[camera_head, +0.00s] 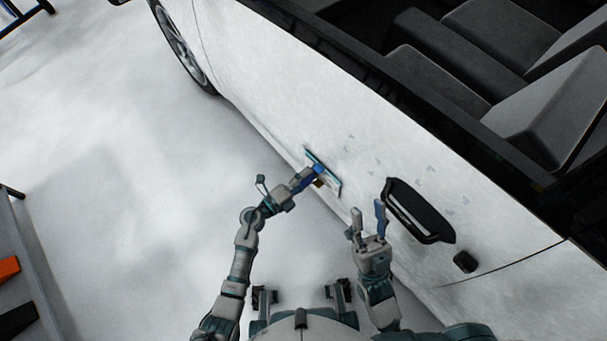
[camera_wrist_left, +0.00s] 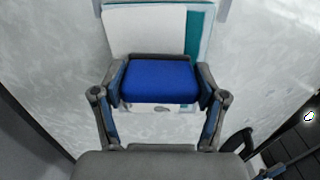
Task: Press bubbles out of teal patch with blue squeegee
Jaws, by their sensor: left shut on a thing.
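The blue squeegee (camera_head: 318,169) is held in my left gripper (camera_head: 312,176), against or very close to the white car door. In the left wrist view the blue squeegee (camera_wrist_left: 160,80) sits between both fingers of my left gripper (camera_wrist_left: 161,88). The teal patch (camera_head: 310,154) shows as a narrow strip around the squeegee; a teal part (camera_wrist_left: 194,36) also shows beyond a pale flat panel in the left wrist view. Much of the patch is covered, and I cannot make out bubbles. My right gripper (camera_head: 369,211) is open and empty, fingers pointing up, right of the squeegee.
The white car door (camera_head: 290,90) fills the middle and slopes down to the right. A black handle (camera_head: 420,211) stands out close to my right gripper, with a small black knob (camera_head: 465,262) below it. Open floor (camera_head: 130,190) lies to the left.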

